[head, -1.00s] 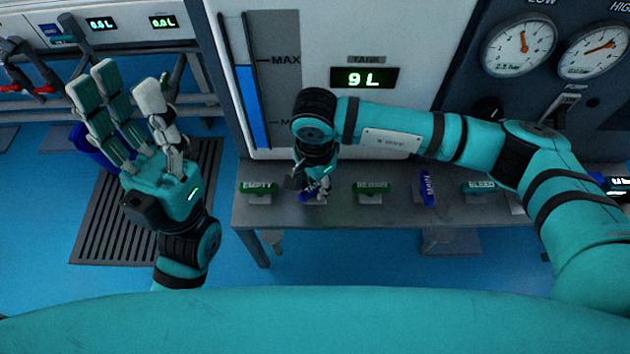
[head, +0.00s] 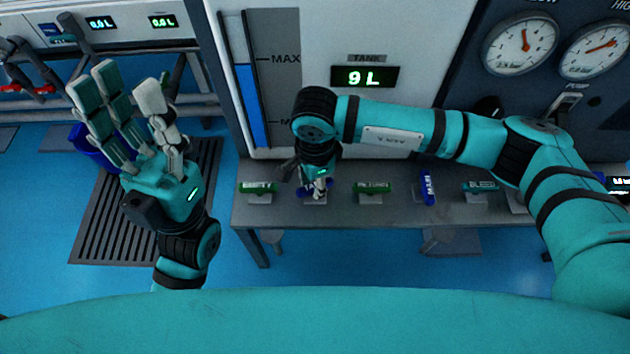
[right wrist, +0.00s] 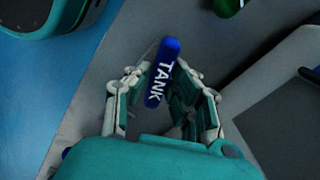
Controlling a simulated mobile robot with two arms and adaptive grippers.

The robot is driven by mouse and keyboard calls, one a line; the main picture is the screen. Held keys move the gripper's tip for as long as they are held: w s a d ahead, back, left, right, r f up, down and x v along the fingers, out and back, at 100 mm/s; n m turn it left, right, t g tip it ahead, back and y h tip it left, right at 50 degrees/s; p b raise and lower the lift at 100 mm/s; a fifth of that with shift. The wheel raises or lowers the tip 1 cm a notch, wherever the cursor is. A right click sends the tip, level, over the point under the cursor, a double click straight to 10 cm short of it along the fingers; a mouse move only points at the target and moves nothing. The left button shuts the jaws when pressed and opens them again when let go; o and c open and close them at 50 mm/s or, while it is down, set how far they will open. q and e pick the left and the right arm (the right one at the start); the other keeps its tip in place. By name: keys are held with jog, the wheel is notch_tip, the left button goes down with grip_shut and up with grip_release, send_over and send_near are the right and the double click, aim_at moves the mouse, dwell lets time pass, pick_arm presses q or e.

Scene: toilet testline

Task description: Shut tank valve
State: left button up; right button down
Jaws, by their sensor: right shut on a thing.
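The tank valve has a blue handle marked TANK (right wrist: 162,72). In the head view the handle (head: 302,190) shows on both sides of my right gripper (head: 317,188), lying roughly crosswise along the bench, with its middle hidden by the fingers. My right gripper is shut on this handle; in the right wrist view its fingers (right wrist: 158,95) are on either side of it. My left gripper (head: 122,98) is open and empty, raised at the left with fingers spread, away from the valves.
Green handles (head: 258,187) and (head: 373,188) flank the tank valve on the grey bench (head: 345,212). A blue MAIN handle (head: 428,188) stands lengthwise, and a teal BLEED handle (head: 480,186) is further right. The tank display (head: 364,77) reads 9 L. A dark floor grate (head: 130,215) lies left.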

jog(key=shift+m, duration=2.3)
jog(key=c, duration=1.2)
grip_release()
jog(key=shift+r, duration=0.1)
notch_tip(320, 180, up, 12)
